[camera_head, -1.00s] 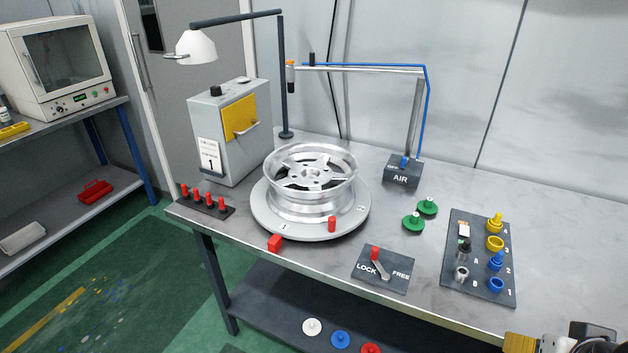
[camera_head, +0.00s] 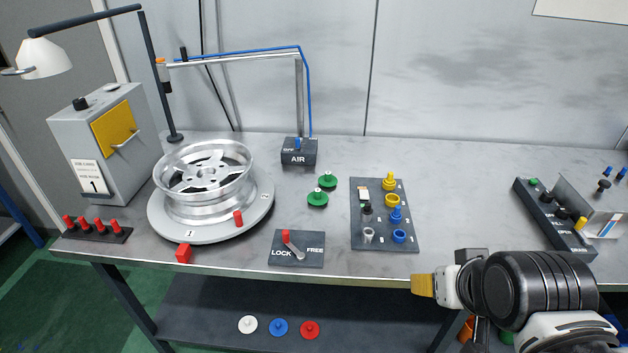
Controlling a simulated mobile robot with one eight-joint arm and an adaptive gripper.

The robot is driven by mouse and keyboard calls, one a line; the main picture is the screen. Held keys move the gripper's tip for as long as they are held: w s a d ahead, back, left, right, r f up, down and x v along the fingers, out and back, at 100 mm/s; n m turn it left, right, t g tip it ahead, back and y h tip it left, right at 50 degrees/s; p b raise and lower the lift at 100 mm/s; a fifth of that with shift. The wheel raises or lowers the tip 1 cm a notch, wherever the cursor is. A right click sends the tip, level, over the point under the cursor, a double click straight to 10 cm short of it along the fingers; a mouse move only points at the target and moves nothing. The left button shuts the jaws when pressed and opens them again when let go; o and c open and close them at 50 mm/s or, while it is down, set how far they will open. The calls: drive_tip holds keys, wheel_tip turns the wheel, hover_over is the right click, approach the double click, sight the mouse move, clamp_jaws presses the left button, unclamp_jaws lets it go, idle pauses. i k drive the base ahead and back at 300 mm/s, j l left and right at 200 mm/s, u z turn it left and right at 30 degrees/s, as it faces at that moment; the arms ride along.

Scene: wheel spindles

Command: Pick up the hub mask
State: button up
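Two green knobbed discs lie on the bench right of the wheel, one (camera_head: 327,182) just behind the other (camera_head: 317,199). White (camera_head: 247,325), blue (camera_head: 278,327) and red (camera_head: 310,330) knobbed discs of similar shape lie on the lower shelf. I cannot tell which disc is the hub mask. A silver wheel (camera_head: 203,170) sits on a round turntable (camera_head: 210,232); its hub is open to view. My gripper (camera_head: 425,285), with a yellow tip, is at the bench's front edge, right of the discs and apart from them. Its finger opening is not clear.
A dark panel (camera_head: 360,235) holds yellow and blue plugs. A LOCK/FREE lever plate (camera_head: 284,259) is at the front, an AIR box (camera_head: 299,152) behind. A red block (camera_head: 184,253) and a red peg rack (camera_head: 90,232) are at left. A control box (camera_head: 560,225) stands at right.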

sight(328, 181)
drive_tip(key=i+j+z, duration=0.1)
drive_tip(key=j+z, duration=0.25)
drive_tip(key=j, duration=0.8)
drive_tip(key=k+j+z, duration=0.1)
drive_tip(key=j+z, duration=0.2)
drive_tip(key=j, duration=0.85)
